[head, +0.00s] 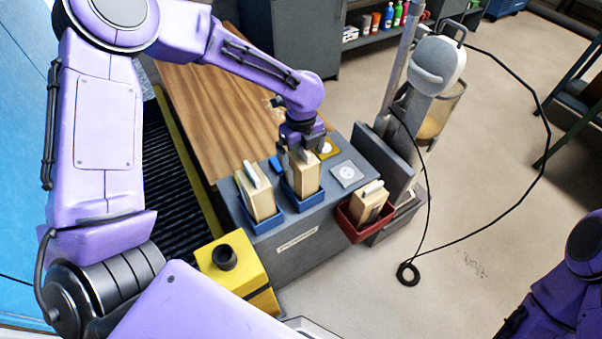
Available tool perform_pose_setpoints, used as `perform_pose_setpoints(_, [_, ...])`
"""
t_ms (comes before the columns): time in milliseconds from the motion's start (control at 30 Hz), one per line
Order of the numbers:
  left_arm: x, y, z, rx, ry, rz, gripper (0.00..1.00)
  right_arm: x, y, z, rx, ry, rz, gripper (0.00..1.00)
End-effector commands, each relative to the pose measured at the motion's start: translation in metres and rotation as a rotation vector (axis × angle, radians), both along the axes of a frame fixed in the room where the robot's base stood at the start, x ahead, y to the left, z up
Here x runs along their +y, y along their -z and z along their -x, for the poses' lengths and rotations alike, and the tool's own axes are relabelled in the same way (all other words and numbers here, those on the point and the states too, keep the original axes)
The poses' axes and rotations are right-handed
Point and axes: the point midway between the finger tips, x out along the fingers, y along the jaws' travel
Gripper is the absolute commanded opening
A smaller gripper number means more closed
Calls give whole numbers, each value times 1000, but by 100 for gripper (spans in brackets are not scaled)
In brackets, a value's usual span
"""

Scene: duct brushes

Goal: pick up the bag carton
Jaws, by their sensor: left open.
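One carton (258,199) is in a blue tray at the left, a middle carton (303,179) is in another blue tray, and a third carton (367,206) is in a red tray at the right. I cannot read which is the bag carton. My left gripper (299,155) is open, pointing down at the top of the middle carton. Its fingers hide part of that top, and I cannot tell whether they touch it. My right arm shows at the lower right, but its gripper is not visible.
A yellow box (236,268) with a black round opening stands at the cabinet's front left. A grey upright panel (382,160) and a pole-mounted machine (436,66) stand to the right. A black cable loops over the open floor (490,190).

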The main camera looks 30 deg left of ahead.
Motion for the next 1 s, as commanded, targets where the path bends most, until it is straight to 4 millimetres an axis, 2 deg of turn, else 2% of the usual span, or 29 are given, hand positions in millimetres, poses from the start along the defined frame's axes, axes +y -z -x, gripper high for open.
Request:
perform_pose_setpoints(33, [0,0,0,0,0,0,100,0,0,0,0,0,0,43])
perform_pose_setpoints(267, [0,0,0,0,1,0,25,0,0,0,0,0,0,43])
perform_pose_setpoints(467, [0,-1,0,0,0,0,24,0,0,0,0,0,0,43])
perform_pose_setpoints(567, [0,-9,-1,-2,1,-1,24,0,0,0,0,0,0,43])
perform_pose_setpoints(800, [0,-66,-1,-4,0,0,24,0,1,0,0,0,0,43])
perform_pose_setpoints(1000, [0,-101,0,-1,0,-1,24,0,-4,0,0,0,0,43])
